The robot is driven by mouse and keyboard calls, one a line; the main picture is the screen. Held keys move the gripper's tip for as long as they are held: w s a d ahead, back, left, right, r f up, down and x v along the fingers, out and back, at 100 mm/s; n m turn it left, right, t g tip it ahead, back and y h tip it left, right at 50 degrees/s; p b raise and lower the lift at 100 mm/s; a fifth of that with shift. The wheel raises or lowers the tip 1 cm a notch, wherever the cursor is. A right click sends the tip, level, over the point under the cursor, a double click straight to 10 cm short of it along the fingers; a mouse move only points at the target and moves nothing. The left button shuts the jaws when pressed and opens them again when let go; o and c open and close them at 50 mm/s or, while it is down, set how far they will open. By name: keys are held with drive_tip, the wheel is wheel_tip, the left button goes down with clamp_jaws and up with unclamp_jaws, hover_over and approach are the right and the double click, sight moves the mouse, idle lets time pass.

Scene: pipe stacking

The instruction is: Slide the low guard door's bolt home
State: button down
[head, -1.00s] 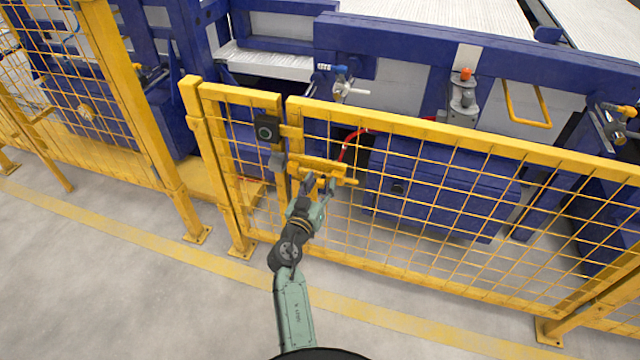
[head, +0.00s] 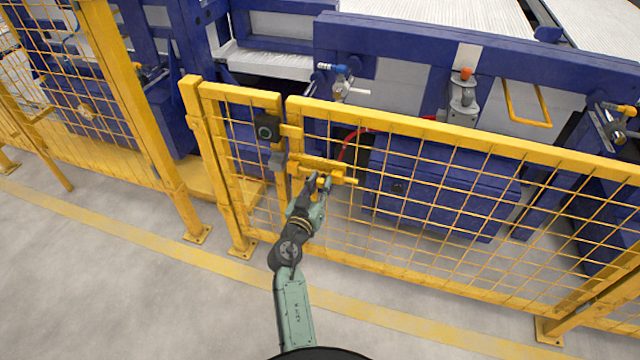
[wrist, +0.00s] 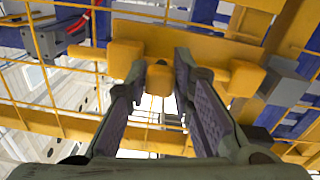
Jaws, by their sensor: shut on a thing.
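The low guard door (head: 440,200) is a yellow mesh panel with a yellow frame. Its yellow bolt assembly (head: 320,164) sits near the door's left edge, with a rod end sticking out to the right. A grey keeper block (head: 278,160) is at the post side; it also shows at the right of the wrist view (wrist: 284,86). My gripper (head: 319,181) is at the bolt from the front. In the wrist view its fingers are shut on the yellow bolt handle (wrist: 161,80). Whether the bolt's tip is inside the keeper cannot be told.
A black round-faced box (head: 267,130) is on the fence above the keeper. Blue machinery (head: 400,45) and a red hose (head: 347,148) lie behind the mesh. The grey floor (head: 130,290) in front is clear.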

drive_tip(key=shift+a, duration=0.1)
drive_tip(key=a+b, duration=0.1)
drive_tip(key=b, duration=0.1)
drive_tip(key=w+a+b, duration=0.1)
drive_tip(key=a+b, duration=0.2)
drive_tip(key=a, duration=0.1)
drive_tip(key=shift+w+f+b, duration=0.2)
drive_tip(key=shift+w+b, duration=0.15)
drive_tip(key=shift+b, duration=0.05)
drive_tip(key=shift+a+r, duration=0.25)
drive_tip(key=shift+a, duration=0.05)
drive_tip(key=c, duration=1.4)
unclamp_jaws()
drive_tip(key=shift+w+a, duration=0.1)
drive_tip(key=shift+o, duration=0.2)
